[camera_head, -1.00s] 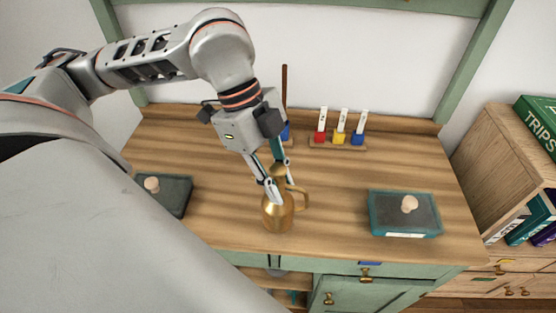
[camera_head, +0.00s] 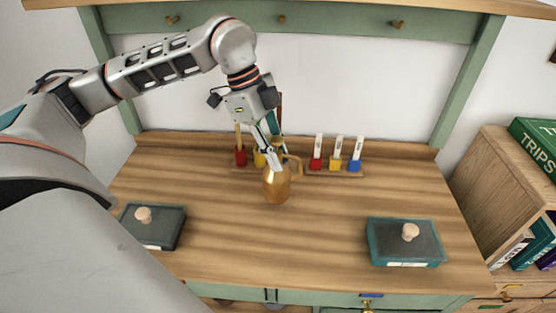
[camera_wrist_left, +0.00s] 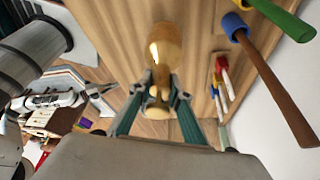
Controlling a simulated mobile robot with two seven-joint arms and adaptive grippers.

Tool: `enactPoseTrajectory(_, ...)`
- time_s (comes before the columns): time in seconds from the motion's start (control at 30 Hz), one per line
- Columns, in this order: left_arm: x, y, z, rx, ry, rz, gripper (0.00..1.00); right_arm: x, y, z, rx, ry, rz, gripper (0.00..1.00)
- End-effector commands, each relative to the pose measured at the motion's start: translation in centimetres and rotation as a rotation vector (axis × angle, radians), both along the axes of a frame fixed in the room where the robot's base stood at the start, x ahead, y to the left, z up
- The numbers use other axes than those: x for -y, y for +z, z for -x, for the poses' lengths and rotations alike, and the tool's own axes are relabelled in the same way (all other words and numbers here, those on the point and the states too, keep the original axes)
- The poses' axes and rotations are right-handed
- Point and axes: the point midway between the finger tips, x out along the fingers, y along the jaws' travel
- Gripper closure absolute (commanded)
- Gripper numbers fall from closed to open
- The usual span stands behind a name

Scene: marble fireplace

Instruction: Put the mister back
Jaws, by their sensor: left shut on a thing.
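In the left wrist view the mister (camera_wrist_left: 166,48) sits between the two fingers of the left gripper (camera_wrist_left: 158,100). It looks upright over the middle of the wooden desk top (camera_head: 320,240), in front of the back row of holders. I cannot tell whether its base touches the wood. My right gripper is not in view.
Behind the mister a rack holds red, yellow and blue cups (camera_head: 336,163) with white sticks. Another rack to its left has a red cup (camera_head: 240,156) and a yellow one, partly hidden by the gripper. Dark lidded boxes stand at left (camera_head: 155,228) and right (camera_head: 404,242). The front middle is clear.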

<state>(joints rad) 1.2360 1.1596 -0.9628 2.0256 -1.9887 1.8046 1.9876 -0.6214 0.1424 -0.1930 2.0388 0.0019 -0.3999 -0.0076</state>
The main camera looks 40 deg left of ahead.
Motion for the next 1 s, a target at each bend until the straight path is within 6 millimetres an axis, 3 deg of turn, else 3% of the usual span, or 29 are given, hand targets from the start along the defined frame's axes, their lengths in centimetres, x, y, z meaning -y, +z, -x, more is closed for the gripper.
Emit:
enactPoseTrajectory(0.27,-1.0,0.1,-1.8,0.003,0.0,0.002,1.0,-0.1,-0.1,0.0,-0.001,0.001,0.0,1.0)
enactPoseTrajectory(0.5,-1.0,-3.4,-1.7,-0.001,-0.002,0.0,1.0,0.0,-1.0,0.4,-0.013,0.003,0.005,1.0)
enactPoseTrajectory(0.87,-1.0,-3.7,-1.7,0.002,-0.001,0.001,1.0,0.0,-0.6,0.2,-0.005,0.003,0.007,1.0)
enactPoseTrajectory(0.9,-1.0,-3.8,-1.7,0.0,-0.001,0.0,0.79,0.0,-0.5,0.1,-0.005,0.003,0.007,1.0)
enactPoseTrajectory(0.97,-1.0,-3.7,-1.7,0.001,-0.002,0.0,0.65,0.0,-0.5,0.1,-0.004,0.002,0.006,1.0)
enactPoseTrajectory(1.0,-1.0,-3.7,-1.7,0.001,-0.002,0.0,0.65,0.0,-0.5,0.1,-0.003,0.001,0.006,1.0)
